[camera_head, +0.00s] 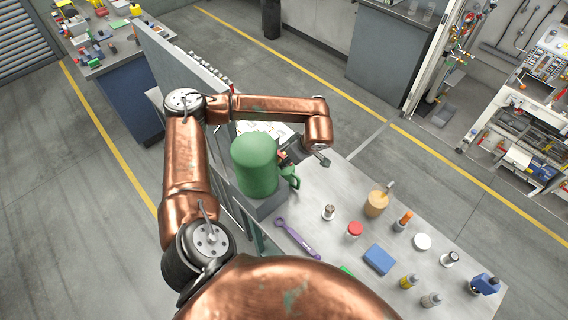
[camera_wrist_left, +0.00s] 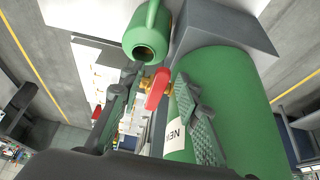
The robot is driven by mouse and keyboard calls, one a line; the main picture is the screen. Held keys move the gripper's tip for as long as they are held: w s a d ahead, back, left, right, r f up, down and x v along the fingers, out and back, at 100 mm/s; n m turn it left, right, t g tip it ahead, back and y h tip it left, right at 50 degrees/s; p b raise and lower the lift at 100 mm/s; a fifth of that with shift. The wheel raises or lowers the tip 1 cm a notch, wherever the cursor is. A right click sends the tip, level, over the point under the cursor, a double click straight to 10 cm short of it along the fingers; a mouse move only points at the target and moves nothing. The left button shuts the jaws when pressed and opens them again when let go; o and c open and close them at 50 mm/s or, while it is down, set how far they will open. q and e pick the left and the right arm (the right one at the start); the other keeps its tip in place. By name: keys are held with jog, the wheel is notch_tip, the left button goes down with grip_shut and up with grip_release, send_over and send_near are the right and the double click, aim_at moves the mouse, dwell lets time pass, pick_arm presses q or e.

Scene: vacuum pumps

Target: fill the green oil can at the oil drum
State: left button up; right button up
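A large green oil drum (camera_head: 257,170) stands on a grey block at the left end of the workbench. In the left wrist view the drum (camera_wrist_left: 240,100) fills the right side, with a white label. Its tap with a red handle (camera_wrist_left: 157,88) juts from its side. The green oil can (camera_wrist_left: 148,35) sits beside the block, its round mouth facing the camera near the tap. In the head view its green handle (camera_head: 291,177) shows beside the drum. My left gripper (camera_wrist_left: 158,76) is open, its fingers on either side of the tap handle; contact is unclear. My right gripper is out of view.
The workbench holds a purple wrench (camera_head: 297,238), a red-capped jar (camera_head: 355,230), a blue block (camera_head: 379,259), a tan pot (camera_head: 376,204) and several small bottles. An upright grey panel (camera_head: 178,62) stands behind the drum on the left.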

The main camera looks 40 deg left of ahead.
pick_arm(q)
jog(key=shift+p+v, duration=0.35)
jog(key=shift+v, duration=0.65)
jog(key=shift+p+v, duration=1.15)
jog(key=shift+v, duration=1.8)
jog(key=shift+r, duration=0.1)
